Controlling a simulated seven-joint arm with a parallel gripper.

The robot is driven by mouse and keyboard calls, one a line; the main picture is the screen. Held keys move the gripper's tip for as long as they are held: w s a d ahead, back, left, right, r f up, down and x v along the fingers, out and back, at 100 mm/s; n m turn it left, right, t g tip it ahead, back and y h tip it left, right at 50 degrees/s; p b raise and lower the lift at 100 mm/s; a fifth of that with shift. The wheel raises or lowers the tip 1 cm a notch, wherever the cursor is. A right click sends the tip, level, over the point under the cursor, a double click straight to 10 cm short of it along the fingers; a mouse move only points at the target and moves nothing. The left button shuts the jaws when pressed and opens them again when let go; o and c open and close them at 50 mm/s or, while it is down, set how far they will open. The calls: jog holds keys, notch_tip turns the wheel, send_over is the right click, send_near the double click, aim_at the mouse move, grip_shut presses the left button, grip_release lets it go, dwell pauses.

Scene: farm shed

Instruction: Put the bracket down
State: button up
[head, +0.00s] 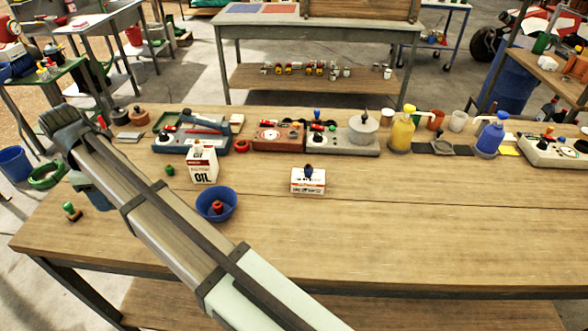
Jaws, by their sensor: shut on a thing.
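My arm reaches from the bottom middle up to the left, across the left part of the wooden bench (400,215). Its jaws do not show in the head view; only arm links are seen, with a blue-grey part of mine showing under the upper end. I cannot make out a bracket anywhere, in a grip or on the bench.
An oil carton (203,165), a blue bowl (230,206) with a red-topped item inside, and a small white-and-orange box (308,186) stand mid-bench. Devices, a yellow pump bottle (401,133) and a blue one (489,138) line the back. The front right is clear.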

jog(key=r, duration=0.4)
jog(key=shift+w+d+r, duration=0.3)
jog(key=shift+w+r, duration=0.05)
jog(key=shift+r, duration=0.05)
jog(key=w+d+m, duration=0.3)
jog(key=w+d, duration=0.7)
jog(key=d, duration=0.4)
jog(key=w+d+m, duration=0.3)
jog(key=w+d, duration=0.7)
jog(key=d, duration=0.4)
jog(key=w+d+m, duration=0.3)
jog(key=d, duration=1.4)
jog(key=w+d+m, duration=0.2)
jog(key=d, duration=1.5)
jog(key=shift+w+a+f, duration=0.1)
jog(key=shift+a+f, duration=0.05)
jog(key=shift+f, duration=3.65)
jog(key=shift+w+a+f, duration=0.1)
jog(key=shift+a+f, duration=0.05)
jog(key=shift+f, duration=3.65)
jog(key=shift+f, duration=0.1)
